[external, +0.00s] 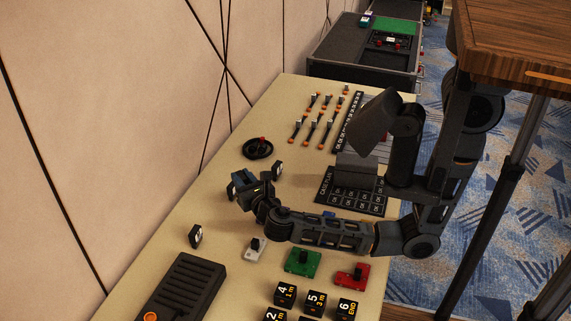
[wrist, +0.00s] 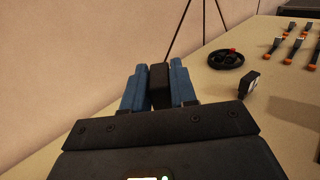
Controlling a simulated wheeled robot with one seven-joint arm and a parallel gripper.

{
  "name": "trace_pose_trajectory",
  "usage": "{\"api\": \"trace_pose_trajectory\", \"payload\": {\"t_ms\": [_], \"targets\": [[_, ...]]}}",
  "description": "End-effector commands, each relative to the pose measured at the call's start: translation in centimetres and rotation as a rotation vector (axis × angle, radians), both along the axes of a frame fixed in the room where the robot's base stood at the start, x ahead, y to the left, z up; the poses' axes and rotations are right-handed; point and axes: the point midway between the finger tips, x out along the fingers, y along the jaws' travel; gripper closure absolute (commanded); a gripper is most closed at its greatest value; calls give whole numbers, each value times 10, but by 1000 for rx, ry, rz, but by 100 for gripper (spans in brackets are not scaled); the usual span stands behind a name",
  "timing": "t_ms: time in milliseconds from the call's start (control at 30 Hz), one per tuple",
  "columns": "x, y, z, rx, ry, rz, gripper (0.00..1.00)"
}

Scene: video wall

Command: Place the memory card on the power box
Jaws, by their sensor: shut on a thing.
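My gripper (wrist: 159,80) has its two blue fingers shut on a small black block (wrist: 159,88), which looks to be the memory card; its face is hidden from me. In the external view my gripper (external: 243,187) is at the left side of the table, near the wall; its height above the top is hard to tell. A long dark box with an orange round button (external: 178,292) lies at the table's lower left and may be the power box; it is apart from my gripper and outside the wrist view.
Small black blocks with white marks stand nearby, one in front (external: 195,236) and one behind (external: 277,169). A black round holder (external: 258,149), orange-tipped pieces (external: 312,127), a lettered board (external: 352,198), green (external: 302,263) and red (external: 349,278) switch blocks and numbered cubes (external: 285,293) occupy the table.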

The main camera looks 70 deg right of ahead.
Motion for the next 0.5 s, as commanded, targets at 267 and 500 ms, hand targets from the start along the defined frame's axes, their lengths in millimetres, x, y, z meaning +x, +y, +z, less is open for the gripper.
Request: {"api": "trace_pose_trajectory", "payload": {"t_ms": [267, 500], "targets": [[19, 133, 25, 2, -4, 421, 100], [13, 206, 43, 1, -3, 644, 100]]}}
